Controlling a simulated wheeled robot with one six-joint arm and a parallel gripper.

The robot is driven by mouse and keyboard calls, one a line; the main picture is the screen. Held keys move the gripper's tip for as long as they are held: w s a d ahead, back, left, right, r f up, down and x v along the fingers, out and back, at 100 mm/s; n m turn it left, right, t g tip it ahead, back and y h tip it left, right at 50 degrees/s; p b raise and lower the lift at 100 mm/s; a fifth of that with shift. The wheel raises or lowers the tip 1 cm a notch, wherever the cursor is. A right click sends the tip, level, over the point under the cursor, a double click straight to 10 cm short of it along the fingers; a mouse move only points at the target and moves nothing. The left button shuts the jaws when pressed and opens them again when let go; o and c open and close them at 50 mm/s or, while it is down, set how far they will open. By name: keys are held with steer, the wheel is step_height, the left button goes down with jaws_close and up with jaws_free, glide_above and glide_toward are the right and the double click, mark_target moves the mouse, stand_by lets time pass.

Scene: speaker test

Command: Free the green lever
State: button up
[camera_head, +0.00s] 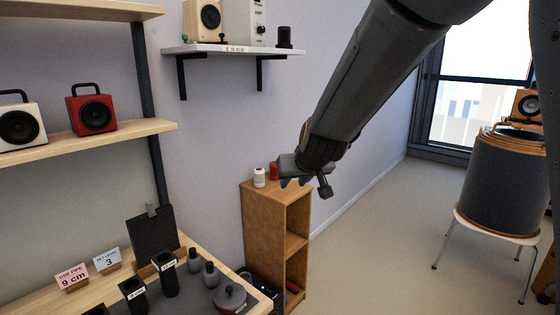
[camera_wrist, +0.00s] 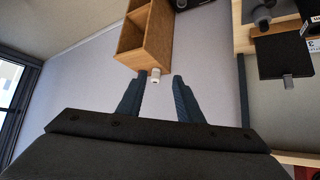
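A small green piece (camera_head: 185,38) shows at the left end of the white wall shelf (camera_head: 232,49), beside a cream speaker (camera_head: 203,17). Another small green bit (camera_head: 225,41) shows at that speaker's right foot. I cannot tell which is the lever, or what holds it. My gripper (camera_head: 303,184) is well below and right of that shelf, by the top of a wooden cabinet. In the wrist view my gripper (camera_wrist: 158,92) has its two fingers apart with nothing between them. A white cylinder (camera_wrist: 156,76) shows beyond the fingertips.
The wooden cabinet (camera_head: 297,222) bears a white cylinder (camera_head: 260,177) and a red one (camera_head: 274,171). A white box (camera_head: 244,20) and a black cylinder (camera_head: 284,36) share the wall shelf. A workbench with tubes and signs stands at lower left.

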steer(key=s+d+f+m+g, duration=0.1)
steer(key=s+d+f+g, duration=0.1)
steer(key=s+d+f, duration=0.3)
steer(key=s+d+f+m+g+h+b, duration=0.1)
steer(key=s+d+f+g, duration=0.2)
steer(key=s, duration=1)
steer(key=s+d+f+g+h, duration=0.1)
steer(key=s+d+f+g, duration=0.1)
steer(key=s+d+f, duration=0.5)
steer(key=s, duration=0.3)
steer(key=shift+d+f+m+g+b, duration=0.25)
steer(key=shift+f+m+g+b, duration=0.05)
steer(key=shift+m+g+b, duration=0.1)
